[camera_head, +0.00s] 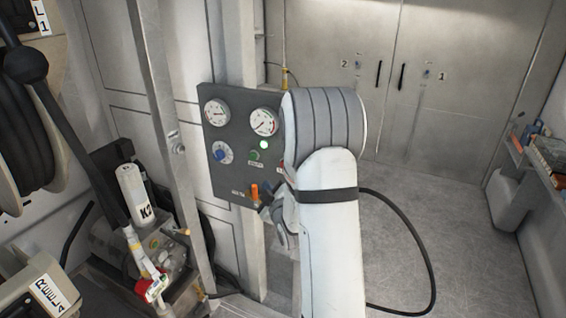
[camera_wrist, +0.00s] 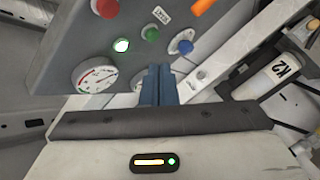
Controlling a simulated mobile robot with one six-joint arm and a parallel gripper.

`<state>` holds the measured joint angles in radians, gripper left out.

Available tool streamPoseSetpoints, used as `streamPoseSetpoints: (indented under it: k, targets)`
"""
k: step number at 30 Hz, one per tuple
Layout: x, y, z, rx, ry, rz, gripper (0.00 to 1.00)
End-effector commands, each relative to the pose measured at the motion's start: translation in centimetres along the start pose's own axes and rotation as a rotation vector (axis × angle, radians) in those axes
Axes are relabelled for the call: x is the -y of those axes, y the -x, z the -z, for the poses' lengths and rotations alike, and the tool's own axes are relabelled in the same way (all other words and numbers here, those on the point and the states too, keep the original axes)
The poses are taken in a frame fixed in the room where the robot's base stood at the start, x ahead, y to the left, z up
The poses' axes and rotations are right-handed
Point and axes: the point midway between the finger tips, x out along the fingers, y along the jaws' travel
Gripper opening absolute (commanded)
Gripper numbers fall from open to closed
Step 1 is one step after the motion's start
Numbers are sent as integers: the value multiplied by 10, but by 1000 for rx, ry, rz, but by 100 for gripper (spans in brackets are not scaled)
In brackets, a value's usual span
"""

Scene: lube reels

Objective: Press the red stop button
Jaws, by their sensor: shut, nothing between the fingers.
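The red stop button (camera_wrist: 105,8) is a round red cap at the top left of the wrist view, on the dark grey control panel (camera_wrist: 70,35). In the head view the panel (camera_head: 221,182) is on the left of my arm, which hides the red button. My gripper (camera_wrist: 159,70) shows in the wrist view as two blue-grey fingers, shut together and empty. The fingertips are below and to the right of the red button in that picture, apart from it. In the head view my gripper is mostly hidden by my arm.
The panel also bears a green button (camera_wrist: 150,31), a blue knob (camera_wrist: 186,47), a lit lamp (camera_wrist: 121,45), an orange handle (camera_wrist: 203,5) and gauges (camera_head: 216,112). A metal post (camera_head: 156,100) and a white K2 canister (camera_head: 136,194) stand to the left. Open floor (camera_head: 450,220) lies to the right.

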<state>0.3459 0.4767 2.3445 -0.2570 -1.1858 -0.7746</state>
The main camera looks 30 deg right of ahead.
Motion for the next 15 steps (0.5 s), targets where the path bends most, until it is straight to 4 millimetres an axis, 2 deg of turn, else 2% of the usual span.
streamPoseSetpoints:
  k: [10,15]
  targets:
    - [-2,-1,0,-2,0,-3,0]
    - [-9,-9,-5,0,0,-3,0]
